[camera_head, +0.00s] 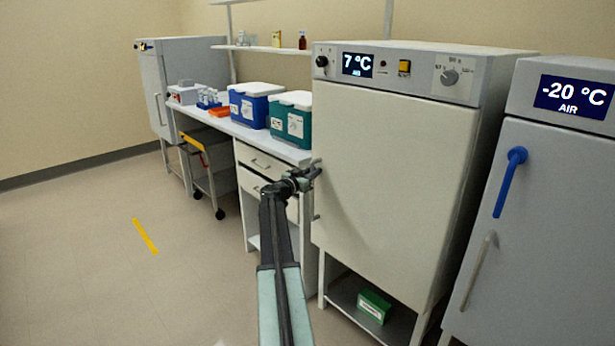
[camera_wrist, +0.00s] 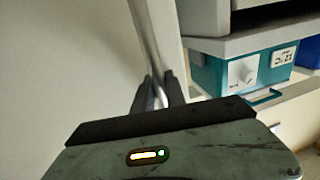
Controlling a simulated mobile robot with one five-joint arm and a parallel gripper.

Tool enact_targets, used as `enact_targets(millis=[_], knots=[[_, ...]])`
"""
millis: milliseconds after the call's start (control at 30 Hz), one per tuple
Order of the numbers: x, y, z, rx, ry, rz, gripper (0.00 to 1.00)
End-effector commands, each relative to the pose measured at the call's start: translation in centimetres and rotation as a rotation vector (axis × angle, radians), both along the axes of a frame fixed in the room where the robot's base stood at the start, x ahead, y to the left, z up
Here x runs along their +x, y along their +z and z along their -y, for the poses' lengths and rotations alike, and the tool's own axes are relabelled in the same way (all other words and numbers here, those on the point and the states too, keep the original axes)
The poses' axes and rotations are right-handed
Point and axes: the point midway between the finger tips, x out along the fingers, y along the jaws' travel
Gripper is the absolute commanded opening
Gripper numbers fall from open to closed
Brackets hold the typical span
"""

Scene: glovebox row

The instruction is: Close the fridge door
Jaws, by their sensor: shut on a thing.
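The fridge (camera_head: 390,180) is the pale cabinet reading 7 °C, right of centre in the head view. Its door (camera_head: 385,190) fills the front below the control panel. From here I cannot tell whether the door is flush with the frame or slightly ajar. My gripper (camera_head: 312,174) is at the door's left edge, at mid height. In the wrist view my gripper (camera_wrist: 160,95) is shut around the metal handle bar (camera_wrist: 145,40), which runs up between its fingers. The door face (camera_wrist: 60,70) is left of the bar. The lower handle is partly hidden behind the gripper.
A -20 °C freezer (camera_head: 540,210) stands close at right. A bench (camera_head: 290,152) with blue (camera_head: 250,105) and teal (camera_head: 290,118) cool boxes adjoins the fridge at left. A yellow-handled cart (camera_head: 205,165) stands further left. Open floor (camera_head: 90,270) lies front left.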

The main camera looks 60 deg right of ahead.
Motion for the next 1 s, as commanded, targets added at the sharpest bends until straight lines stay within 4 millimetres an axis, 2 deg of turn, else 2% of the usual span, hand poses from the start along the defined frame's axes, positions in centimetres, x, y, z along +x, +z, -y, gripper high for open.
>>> enact_targets(millis=[233, 267, 300, 333, 767, 867, 1000], knots=[[-0.4, 0.1, 0.3, -0.001, -0.004, -0.001, 0.0], [-0.4, 0.1, 0.3, -0.001, -0.004, -0.001, 0.24], [-0.4, 0.1, 0.3, -0.001, -0.004, -0.001, 0.36], [-0.4, 0.1, 0.3, -0.001, -0.004, -0.001, 0.38], [-0.5, 0.0, -0.1, 0.0, -0.008, 0.0, 0.38], [-0.2, 0.0, -1.2, 0.0, -0.004, 0.0, 0.38], [0.2, 0.0, -3.8, -0.001, -0.001, -0.001, 0.38]])
